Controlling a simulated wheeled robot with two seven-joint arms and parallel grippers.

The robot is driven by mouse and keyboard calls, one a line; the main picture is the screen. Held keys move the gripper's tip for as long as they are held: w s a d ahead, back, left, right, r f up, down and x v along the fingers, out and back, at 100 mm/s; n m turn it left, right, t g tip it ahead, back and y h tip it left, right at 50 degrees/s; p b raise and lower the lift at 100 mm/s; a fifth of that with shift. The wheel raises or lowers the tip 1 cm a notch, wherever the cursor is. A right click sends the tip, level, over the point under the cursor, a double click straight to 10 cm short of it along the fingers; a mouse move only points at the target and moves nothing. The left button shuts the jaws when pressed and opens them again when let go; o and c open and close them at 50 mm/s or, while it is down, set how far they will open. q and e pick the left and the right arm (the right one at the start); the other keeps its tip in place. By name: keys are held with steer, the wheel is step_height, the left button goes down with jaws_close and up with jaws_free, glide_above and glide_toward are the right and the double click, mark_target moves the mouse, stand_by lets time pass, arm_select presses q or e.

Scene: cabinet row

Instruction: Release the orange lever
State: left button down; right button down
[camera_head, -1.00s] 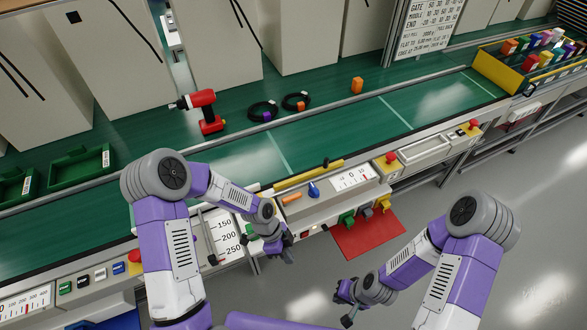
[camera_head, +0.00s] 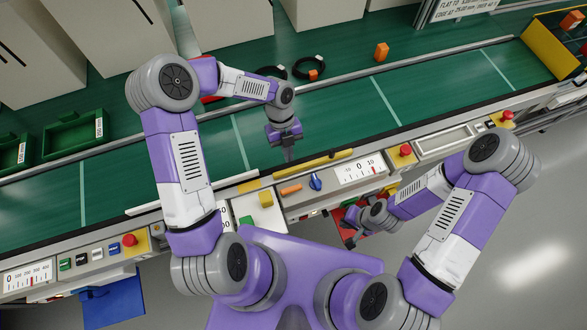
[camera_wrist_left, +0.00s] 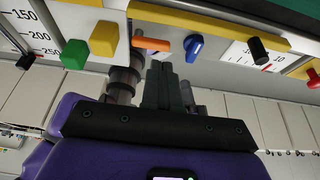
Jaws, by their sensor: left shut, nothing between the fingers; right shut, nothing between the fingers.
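The orange lever (camera_head: 291,189) sits on the front control panel, between a yellow block (camera_head: 266,198) and a blue knob (camera_head: 316,182). In the left wrist view the orange lever (camera_wrist_left: 152,43) lies roughly level, just beyond my left fingertips. My left gripper (camera_head: 288,156) is shut and empty, pointing down above the front edge of the green belt; its shut fingers (camera_wrist_left: 163,68) show in the wrist view. I cannot tell whether they touch the lever. My right gripper (camera_head: 350,238) is shut and empty, low in front of the panel at the right, partly hidden by its arm.
A yellow bar (camera_head: 313,162) runs along the panel top above the lever. A scale plate (camera_head: 360,168) and a red button (camera_head: 405,150) are to the right. A green block (camera_wrist_left: 75,54) is left of the yellow block. The green belt (camera_head: 340,117) behind is largely clear.

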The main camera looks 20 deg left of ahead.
mark_target(291, 191)
arm_select(q)
steer(key=b+x, duration=0.1)
steer(key=x, duration=0.9)
steer(key=shift+w, duration=0.1)
arm_select(e)
steer(key=shift+w+f, duration=0.1)
steer(key=shift+f, duration=0.6)
